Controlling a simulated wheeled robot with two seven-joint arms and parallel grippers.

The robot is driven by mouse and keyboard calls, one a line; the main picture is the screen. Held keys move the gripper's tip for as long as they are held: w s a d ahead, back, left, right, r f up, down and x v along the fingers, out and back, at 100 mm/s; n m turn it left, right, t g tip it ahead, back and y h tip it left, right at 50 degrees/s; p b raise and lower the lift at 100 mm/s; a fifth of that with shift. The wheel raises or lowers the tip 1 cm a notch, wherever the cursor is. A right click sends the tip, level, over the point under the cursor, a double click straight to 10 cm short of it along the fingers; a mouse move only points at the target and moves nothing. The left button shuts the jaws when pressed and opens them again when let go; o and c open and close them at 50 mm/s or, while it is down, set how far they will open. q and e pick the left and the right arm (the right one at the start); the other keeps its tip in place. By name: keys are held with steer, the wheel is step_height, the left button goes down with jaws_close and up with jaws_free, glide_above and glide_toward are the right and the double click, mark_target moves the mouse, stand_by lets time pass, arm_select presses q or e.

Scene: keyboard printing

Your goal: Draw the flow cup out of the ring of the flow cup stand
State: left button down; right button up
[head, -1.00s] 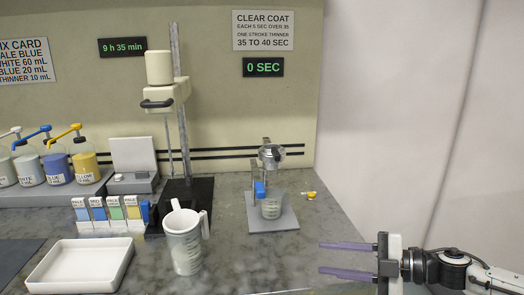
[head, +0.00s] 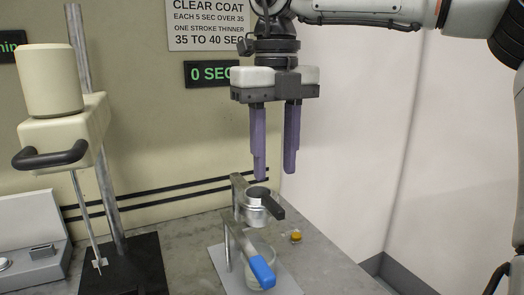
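The flow cup (head: 254,207) is a silver metal cup with a dark handle that points to the lower right. It sits in the ring of the flow cup stand (head: 237,200), whose grey post and plate stand on the bench. A clear beaker (head: 258,281) is below the cup on the plate, partly behind a blue-tipped lever (head: 262,272). My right gripper (head: 275,176) points straight down above the cup, its two purple fingers apart with nothing between them. The fingertips are a little above the cup's rim. My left gripper is not in view.
A mixer with a cream head (head: 62,120) and metal pole stands at the left on a black base (head: 130,272). A small yellow item (head: 296,236) lies right of the stand. The wall with the signs is close behind the stand.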

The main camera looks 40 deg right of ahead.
mark_target(275, 204)
steer(key=f, duration=0.8)
steer(key=shift+s+f, duration=0.15)
steer(key=shift+s, duration=0.05)
steer(key=shift+f, duration=0.45)
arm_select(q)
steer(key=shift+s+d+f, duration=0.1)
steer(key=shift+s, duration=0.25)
arm_select(e)
steer(key=shift+f, duration=0.1)
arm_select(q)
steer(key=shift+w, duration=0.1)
arm_select(e)
jaws_close()
steer(key=c, duration=0.7)
jaws_free()
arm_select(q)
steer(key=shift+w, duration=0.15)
arm_select(e)
jaws_close()
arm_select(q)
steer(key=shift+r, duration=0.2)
